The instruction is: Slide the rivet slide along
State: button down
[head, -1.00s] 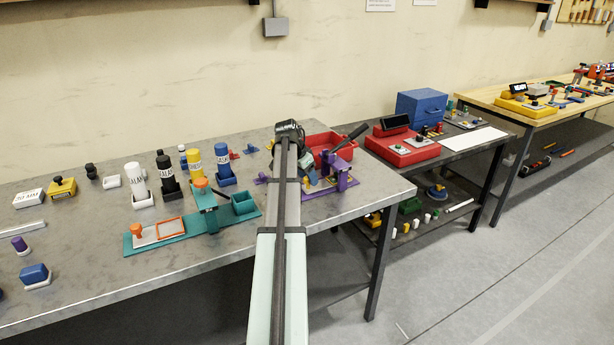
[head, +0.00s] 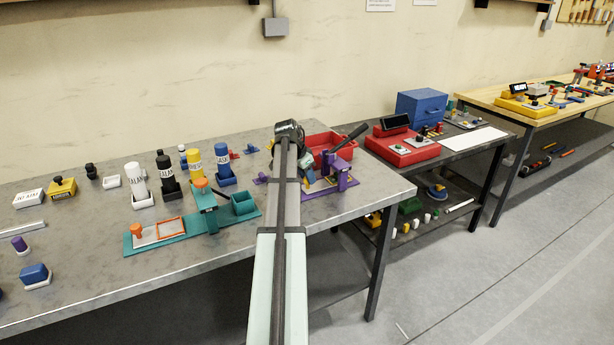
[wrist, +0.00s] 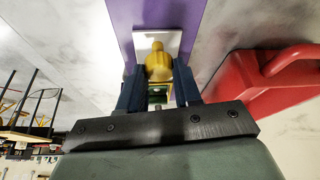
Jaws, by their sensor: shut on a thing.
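The rivet slide shows in the wrist view as a white plate (wrist: 146,42) with a yellow knob (wrist: 158,62). It sits on a long purple base (wrist: 188,14). My gripper (wrist: 159,74) has its two dark blue fingers on either side of the knob and is shut on it. In the head view the purple fixture (head: 343,176) stands near the right end of the grey metal table.
A red tray (head: 322,143) lies behind the fixture, and a red container shows close on the right in the wrist view (wrist: 275,82). A teal fixture (head: 206,206) and several bottles stand to the left.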

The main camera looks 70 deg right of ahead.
jog(key=w+a, duration=1)
jog(key=shift+w+a, duration=0.25)
jog(key=c, duration=1.1)
grip_release()
jog(key=shift+w+a, duration=0.1)
jog(key=o, duration=0.3)
jog(key=v, duration=1.3)
jog(key=shift+a+r, duration=0.1)
jog(key=shift+r, duration=0.25)
